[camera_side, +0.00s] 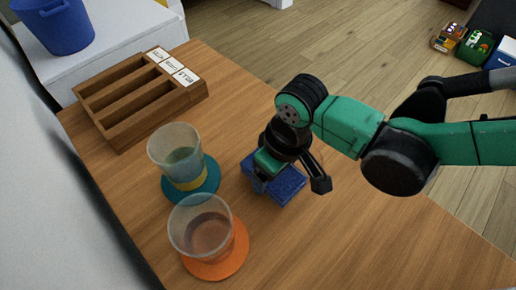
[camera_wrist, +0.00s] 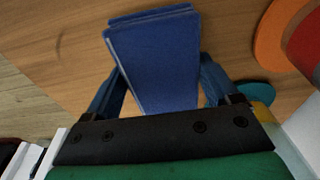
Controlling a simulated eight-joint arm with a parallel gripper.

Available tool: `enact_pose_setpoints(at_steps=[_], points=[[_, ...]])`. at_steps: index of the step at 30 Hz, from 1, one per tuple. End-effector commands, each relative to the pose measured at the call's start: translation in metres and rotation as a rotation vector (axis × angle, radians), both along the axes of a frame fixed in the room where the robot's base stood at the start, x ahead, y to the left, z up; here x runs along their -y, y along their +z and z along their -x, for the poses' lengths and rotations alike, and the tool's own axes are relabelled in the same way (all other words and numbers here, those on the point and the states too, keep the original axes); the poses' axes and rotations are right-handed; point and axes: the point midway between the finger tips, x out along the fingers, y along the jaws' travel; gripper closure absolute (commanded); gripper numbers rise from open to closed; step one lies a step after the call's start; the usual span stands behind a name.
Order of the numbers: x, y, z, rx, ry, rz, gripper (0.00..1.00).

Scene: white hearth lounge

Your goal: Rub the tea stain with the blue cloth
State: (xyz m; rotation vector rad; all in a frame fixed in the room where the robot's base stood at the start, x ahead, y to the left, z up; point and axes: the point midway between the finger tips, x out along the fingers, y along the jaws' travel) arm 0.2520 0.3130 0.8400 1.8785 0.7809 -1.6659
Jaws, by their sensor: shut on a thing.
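The blue cloth (camera_side: 289,187) is a folded dark-blue pad at the middle of the wooden table (camera_side: 350,235). It also shows in the wrist view (camera_wrist: 155,55), between the two fingers. My gripper (camera_side: 270,180) points down and is shut on the cloth; in the wrist view its fingers (camera_wrist: 160,88) stand at both sides of it. The cloth is at or very near the table top; I cannot tell if it touches. No tea stain shows in either view; the cloth and gripper may hide it.
A cup with brownish liquid (camera_side: 202,228) stands on an orange coaster (camera_side: 238,250) nearer the front. A wooden slotted rack (camera_side: 115,130) is at the back left. The table's right part is clear.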

Motion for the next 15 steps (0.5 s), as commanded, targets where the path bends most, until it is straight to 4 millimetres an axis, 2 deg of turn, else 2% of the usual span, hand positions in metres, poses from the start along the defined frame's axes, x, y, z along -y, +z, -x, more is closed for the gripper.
enact_pose_setpoints(at_steps=[1, 15], points=[[0.001, 0.013, 0.0, 0.0, -0.001, 0.0, 0.69], [0.001, 0.053, 0.0, 0.001, -0.001, 0.001, 0.69]])
